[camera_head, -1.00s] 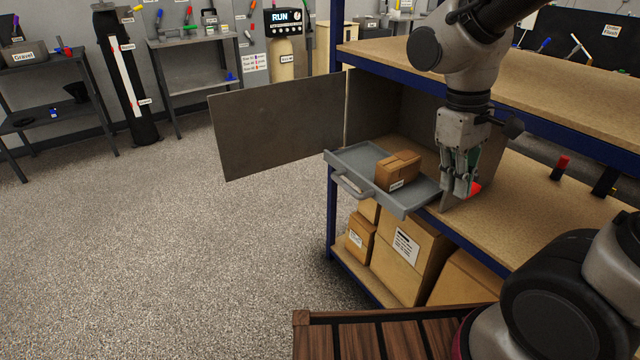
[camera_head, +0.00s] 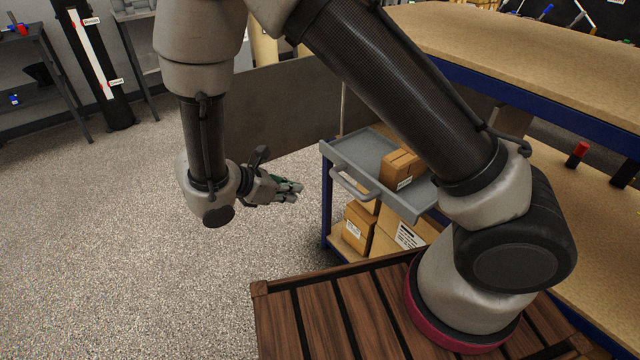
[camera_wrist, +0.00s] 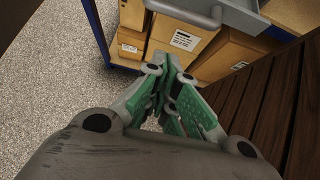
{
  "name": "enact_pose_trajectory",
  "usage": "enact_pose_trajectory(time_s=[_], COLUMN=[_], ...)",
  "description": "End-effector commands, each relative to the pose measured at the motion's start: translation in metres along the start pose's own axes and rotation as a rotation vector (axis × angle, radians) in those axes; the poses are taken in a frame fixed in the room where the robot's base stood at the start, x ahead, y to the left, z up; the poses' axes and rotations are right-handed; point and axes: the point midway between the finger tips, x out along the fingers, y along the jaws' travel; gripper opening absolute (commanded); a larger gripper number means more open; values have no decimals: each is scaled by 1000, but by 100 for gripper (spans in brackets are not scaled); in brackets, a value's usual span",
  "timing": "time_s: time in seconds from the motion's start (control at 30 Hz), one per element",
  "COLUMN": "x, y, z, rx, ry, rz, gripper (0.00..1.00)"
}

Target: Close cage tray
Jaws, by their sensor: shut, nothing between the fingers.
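The grey cage tray (camera_head: 372,150) sticks out of the cage on the blue-framed shelf unit, with a bar handle (camera_head: 352,186) on its front. A brown box (camera_head: 402,168) with a white label sits in the tray. My gripper (camera_head: 297,190) is shut and empty. It hangs in free air to the left of the tray front, apart from the handle. In the wrist view the shut fingers (camera_wrist: 168,90) point toward the shelf unit, and the tray (camera_wrist: 235,16) and handle (camera_wrist: 190,14) show at the top edge.
The cage's open grey door (camera_head: 290,105) stands out to the left behind my gripper. Cardboard boxes (camera_head: 357,228) sit on the lower shelf, under the tray. A brown slatted wooden surface (camera_head: 310,320) lies in front. The speckled floor (camera_head: 110,240) to the left is clear.

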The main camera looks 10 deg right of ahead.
Motion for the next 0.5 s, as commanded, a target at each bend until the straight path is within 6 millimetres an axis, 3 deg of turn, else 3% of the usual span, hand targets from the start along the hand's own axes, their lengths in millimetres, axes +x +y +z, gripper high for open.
enact_pose_trajectory(time_s=[0.17,0.5], x=[21,94], y=[-2,-3], z=[1,1], rx=[-5,-4], ry=[-2,-1], rz=[-6,-10], gripper=[0,0])
